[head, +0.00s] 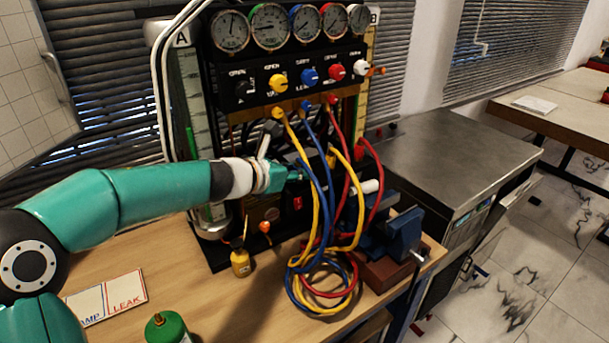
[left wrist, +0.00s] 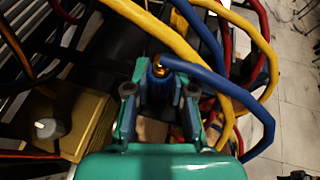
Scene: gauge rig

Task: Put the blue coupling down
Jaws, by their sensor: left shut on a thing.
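The blue coupling (left wrist: 157,75) shows in the left wrist view between the two fingers of my left gripper (left wrist: 159,95). The gripper is shut on it. A brass tip shows at its top, and the blue hose (left wrist: 208,80) runs right from beside it. In the head view my left gripper (head: 292,176) is in front of the gauge rig, beside the hanging hoses. The coupling is too small or hidden there to make out. The blue hose (head: 321,190) hangs among yellow and red ones. My right gripper is not in view.
Yellow hoses (head: 296,262) and red hoses coil at the bench front. A blue vise (head: 402,235) stands right of them.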

